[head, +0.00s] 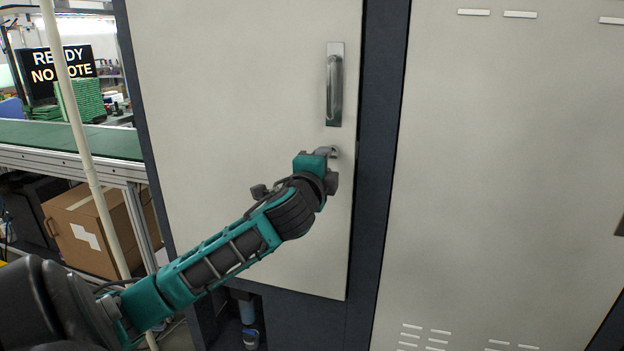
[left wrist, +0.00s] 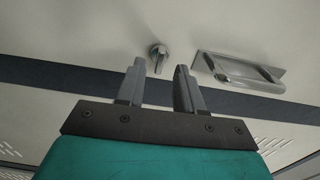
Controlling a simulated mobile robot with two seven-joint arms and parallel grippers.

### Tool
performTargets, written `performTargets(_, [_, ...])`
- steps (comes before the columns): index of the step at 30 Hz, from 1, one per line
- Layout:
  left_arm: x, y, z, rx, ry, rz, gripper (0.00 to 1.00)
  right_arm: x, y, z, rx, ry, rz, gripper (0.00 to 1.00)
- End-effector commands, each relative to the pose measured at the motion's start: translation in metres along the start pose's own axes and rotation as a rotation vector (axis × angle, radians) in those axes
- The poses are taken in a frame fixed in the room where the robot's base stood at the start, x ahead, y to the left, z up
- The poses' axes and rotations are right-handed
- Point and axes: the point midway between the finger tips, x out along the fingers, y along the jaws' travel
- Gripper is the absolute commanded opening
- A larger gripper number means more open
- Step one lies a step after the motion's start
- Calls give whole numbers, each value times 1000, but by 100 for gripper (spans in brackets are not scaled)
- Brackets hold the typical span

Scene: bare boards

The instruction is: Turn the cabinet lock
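The cabinet door (head: 230,90) is a pale, closed panel with a dark frame. The lock (left wrist: 158,57) is a small metal knob with a raised grip, seen in the left wrist view beside the door handle (left wrist: 240,72). My left gripper (left wrist: 160,68) is open, with its two grey fingers apart. The lock shows in the gap between the fingertips, just beyond them, and nothing is gripped. In the head view my left gripper (head: 327,153) is at the door below the upright metal handle (head: 334,85) and largely hides the lock. My right gripper is not in view.
A second pale cabinet panel (head: 500,150) stands to the right of the dark frame post (head: 380,150). At the left are a green-topped conveyor (head: 60,138), a cardboard box (head: 95,230) and a thin pale pole (head: 82,150). A screen (head: 62,65) stands behind.

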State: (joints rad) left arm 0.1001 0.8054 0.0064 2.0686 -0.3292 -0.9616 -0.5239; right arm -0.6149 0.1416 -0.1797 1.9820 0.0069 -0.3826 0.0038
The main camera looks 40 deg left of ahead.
Motion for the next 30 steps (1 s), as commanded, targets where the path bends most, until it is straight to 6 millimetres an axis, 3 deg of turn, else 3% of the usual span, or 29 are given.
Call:
performTargets(6, [-46, 1, 0, -1, 2, 2, 36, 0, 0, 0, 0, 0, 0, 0])
performTargets(13, [-80, 1, 0, -1, 2, 2, 36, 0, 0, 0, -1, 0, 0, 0])
performTargets(18, [-89, 0, 0, -1, -1, 1, 36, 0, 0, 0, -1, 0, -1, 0])
performTargets(30, [-90, 0, 0, -1, -1, 0, 36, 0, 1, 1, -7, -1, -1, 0])
